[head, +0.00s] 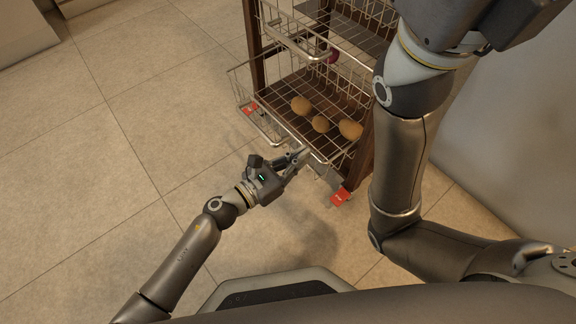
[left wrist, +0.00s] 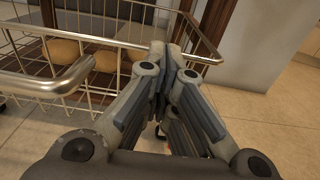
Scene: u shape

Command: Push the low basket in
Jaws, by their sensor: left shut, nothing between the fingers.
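The low wire basket (head: 258,117) sits at the bottom of a dark wooden cart and sticks out past its frame toward the left. Several brown potato-like items (head: 320,123) lie in it. My left gripper (head: 301,154) is shut and empty, with its fingertips close to the basket's front rail; I cannot tell whether they touch. In the left wrist view the shut fingers (left wrist: 172,62) are beside the basket's metal rim (left wrist: 110,42) and its thick handle bar (left wrist: 50,85). My right arm crosses the right of the head view; its gripper's fingers are not visible.
An upper wire basket (head: 290,30) hangs above the low one, with a dark red round item (head: 333,56) in it. The cart has dark wooden posts (head: 361,165) and red feet (head: 341,198). A pale wall (head: 500,130) stands on the right. Tiled floor (head: 110,150) lies free at left.

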